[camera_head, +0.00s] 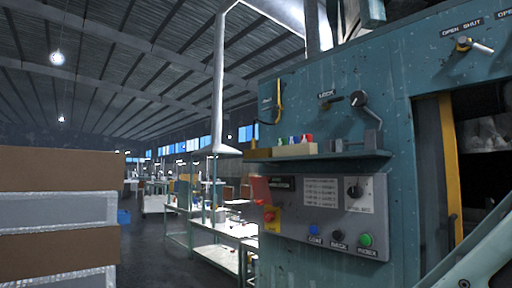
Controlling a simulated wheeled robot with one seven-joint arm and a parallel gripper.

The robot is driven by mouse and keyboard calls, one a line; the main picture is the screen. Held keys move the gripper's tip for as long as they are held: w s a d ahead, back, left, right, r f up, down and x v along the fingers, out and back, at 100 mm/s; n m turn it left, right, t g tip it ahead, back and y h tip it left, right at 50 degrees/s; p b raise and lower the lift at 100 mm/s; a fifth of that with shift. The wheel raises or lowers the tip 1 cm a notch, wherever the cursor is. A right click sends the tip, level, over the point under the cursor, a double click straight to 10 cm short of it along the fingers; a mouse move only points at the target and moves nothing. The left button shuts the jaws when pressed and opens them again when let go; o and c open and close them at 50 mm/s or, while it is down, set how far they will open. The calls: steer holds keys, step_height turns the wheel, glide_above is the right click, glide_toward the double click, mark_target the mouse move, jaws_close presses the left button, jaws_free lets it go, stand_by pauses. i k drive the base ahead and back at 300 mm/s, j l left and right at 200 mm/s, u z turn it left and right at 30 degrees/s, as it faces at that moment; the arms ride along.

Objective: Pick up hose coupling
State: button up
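I cannot make out a hose coupling in the head view. Small items sit on a shelf (345,156) on the front of a teal machine (400,125). They include a pale block (294,150) with small green, blue and red pieces on top, and a grey metal fixture (368,140). They are too small to tell whether one is the coupling. My gripper is not in view.
A control panel (325,222) with buttons and a knob is below the shelf. Stacked brown and grey boxes (60,215) stand close at the left. Workbenches (215,253) stand farther back. Open dark floor (155,250) runs between them.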

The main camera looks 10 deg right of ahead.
mark_target(254, 140)
steer(key=i+j+z, duration=0.1)
steer(key=z, duration=0.25)
steer(key=j+z, duration=0.15)
steer(key=z, duration=0.25)
steer(key=i+j+z, duration=0.15)
steer(key=j, duration=0.25)
steer(key=i+j+z, duration=0.15)
steer(key=j, duration=0.25)
steer(key=j+z, duration=0.15)
steer(key=j, duration=0.3)
steer(key=i+j+z, duration=0.15)
steer(key=j, duration=0.3)
